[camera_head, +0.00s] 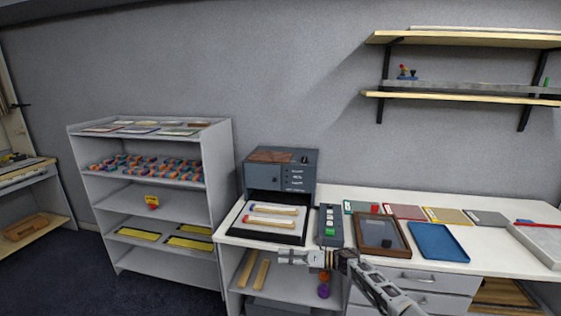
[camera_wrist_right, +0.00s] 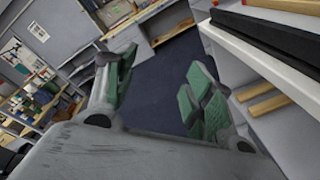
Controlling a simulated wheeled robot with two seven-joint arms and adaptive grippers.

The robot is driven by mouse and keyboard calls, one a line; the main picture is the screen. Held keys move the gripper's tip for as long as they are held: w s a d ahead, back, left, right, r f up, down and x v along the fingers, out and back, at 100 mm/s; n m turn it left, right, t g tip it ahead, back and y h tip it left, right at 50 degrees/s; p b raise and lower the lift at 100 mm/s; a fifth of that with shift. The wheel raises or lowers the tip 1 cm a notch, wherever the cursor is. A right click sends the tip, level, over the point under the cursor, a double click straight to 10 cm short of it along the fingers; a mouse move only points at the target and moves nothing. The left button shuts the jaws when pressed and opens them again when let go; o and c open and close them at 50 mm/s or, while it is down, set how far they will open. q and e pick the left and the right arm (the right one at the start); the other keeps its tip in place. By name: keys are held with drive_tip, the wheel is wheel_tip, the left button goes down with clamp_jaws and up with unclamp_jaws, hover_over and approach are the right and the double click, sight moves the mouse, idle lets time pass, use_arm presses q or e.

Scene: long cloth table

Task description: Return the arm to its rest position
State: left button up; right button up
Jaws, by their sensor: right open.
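My right arm (camera_head: 375,285) comes in from the lower right in the head view and reaches left in front of the white table. My right gripper (camera_head: 285,257) is at its left end, in front of the table's front edge and below the black tray. In the right wrist view the two green-padded fingers of the gripper (camera_wrist_right: 158,82) stand wide apart with nothing between them, over dark blue floor. My left gripper is not in view.
The white table (camera_head: 340,196) holds a black tray (camera_head: 236,226) with two light bars, a wooden frame (camera_head: 381,234) and a blue tray (camera_head: 438,241). A grey shelf unit (camera_head: 217,165) stands to the left. Drawers (camera_head: 415,279) lie behind my arm. The floor (camera_wrist_right: 180,65) beyond the fingers is clear.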

drive_tip(key=s+d+f+m+t+h, duration=0.2)
drive_tip(key=s+d+f+m+h, duration=0.25)
drive_tip(key=s+f+m, duration=0.65)
drive_tip(key=s+d+f+m+t+h, duration=0.25)
drive_tip(key=d+f+m, duration=0.4)
drive_tip(key=f, duration=1.05)
drive_tip(key=s+d+f+m+t+h, duration=0.2)
drive_tip(key=s+d+f+m+h, duration=0.4)
drive_tip(key=f+m, duration=0.55)
drive_tip(key=s+d+f+m+g+h, duration=0.1)
drive_tip(key=s+d+f+m+g, duration=0.15)
drive_tip(key=s+f, duration=0.65)
drive_tip(key=s+d+f+m+g+h, duration=0.1)
drive_tip(key=s+f+m+g, duration=0.15)
drive_tip(key=s+f, duration=0.7)
drive_tip(key=s+d+m+g, duration=0.1)
drive_tip(key=s+m+g, duration=0.1)
drive_tip(key=s, duration=1.2)
drive_tip(key=s+d+f+m+g+h, duration=0.1)
drive_tip(key=s+d+m+g, duration=0.1)
drive_tip(key=s, duration=1.2)
drive_tip(key=shift+s+d+f+m, duration=0.25)
drive_tip(key=shift+s+m, duration=0.15)
drive_tip(key=shift+m, duration=0.5)
drive_tip(key=shift+g, duration=0.25)
